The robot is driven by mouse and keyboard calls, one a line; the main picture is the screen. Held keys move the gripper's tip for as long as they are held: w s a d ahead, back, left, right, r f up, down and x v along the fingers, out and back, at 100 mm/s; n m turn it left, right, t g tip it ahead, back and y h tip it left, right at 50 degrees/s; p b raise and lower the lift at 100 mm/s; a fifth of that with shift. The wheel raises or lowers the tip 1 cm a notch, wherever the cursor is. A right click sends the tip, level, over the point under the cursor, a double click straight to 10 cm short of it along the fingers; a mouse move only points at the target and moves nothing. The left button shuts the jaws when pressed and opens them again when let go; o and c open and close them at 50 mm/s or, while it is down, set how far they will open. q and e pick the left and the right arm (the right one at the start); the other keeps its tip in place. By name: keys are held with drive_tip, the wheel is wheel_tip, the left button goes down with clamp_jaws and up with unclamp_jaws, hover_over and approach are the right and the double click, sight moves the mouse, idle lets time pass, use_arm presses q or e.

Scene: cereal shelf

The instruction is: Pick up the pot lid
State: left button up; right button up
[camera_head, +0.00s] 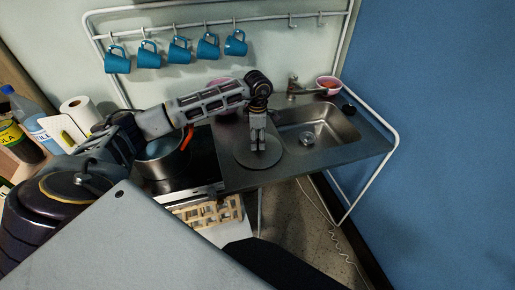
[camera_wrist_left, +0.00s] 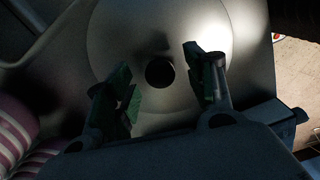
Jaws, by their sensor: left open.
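The pot lid (camera_head: 245,158) is a round grey disc lying on the metal counter left of the sink. My left gripper (camera_head: 258,146) is above the lid, pointing down, and hides part of it. In the left wrist view the lid (camera_wrist_left: 160,35) fills the upper middle, with its dark round knob (camera_wrist_left: 159,74) between the two fingers of my left gripper (camera_wrist_left: 165,88). The fingers are apart and do not visibly touch the knob. My right gripper is not in view.
A pot (camera_head: 165,160) with an orange-red handle stands on the stove (camera_head: 203,165) left of the lid. The sink (camera_head: 318,128) is to the right, with a pink bowl (camera_head: 328,84) behind it. Several blue mugs (camera_head: 179,50) hang above. A pink striped object (camera_wrist_left: 25,135) sits beside the lid.

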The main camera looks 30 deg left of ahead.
use_arm(q)
drive_tip(key=shift+f, duration=1.1)
drive_tip(key=shift+c, duration=0.2)
clamp_jaws()
